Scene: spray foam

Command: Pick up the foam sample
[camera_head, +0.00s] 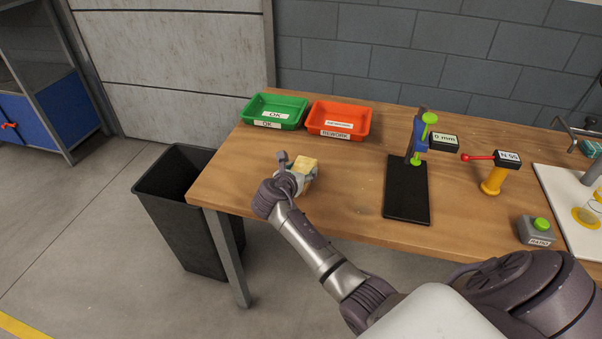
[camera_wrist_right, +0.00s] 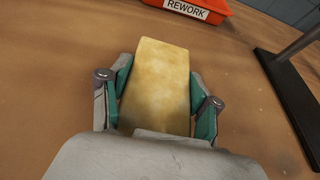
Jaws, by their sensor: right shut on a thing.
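The foam sample (camera_head: 305,164) is a pale yellow block near the left part of the wooden table. My right gripper (camera_head: 296,176) is at the block, with its arm reaching in from the lower right. In the right wrist view the foam sample (camera_wrist_right: 158,85) stands out between the two teal finger pads of my right gripper (camera_wrist_right: 160,104), which are shut on its sides. Whether the block touches the table is hard to tell. My left gripper is not in view.
A green OK tray (camera_head: 253,107) and an orange REWORK tray (camera_head: 371,122) stand behind the gripper. A gauge stand with black base (camera_head: 407,196) is to the right. A black bin (camera_head: 146,187) stands left of the table. The wooden table (camera_head: 235,180) is clear around the gripper.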

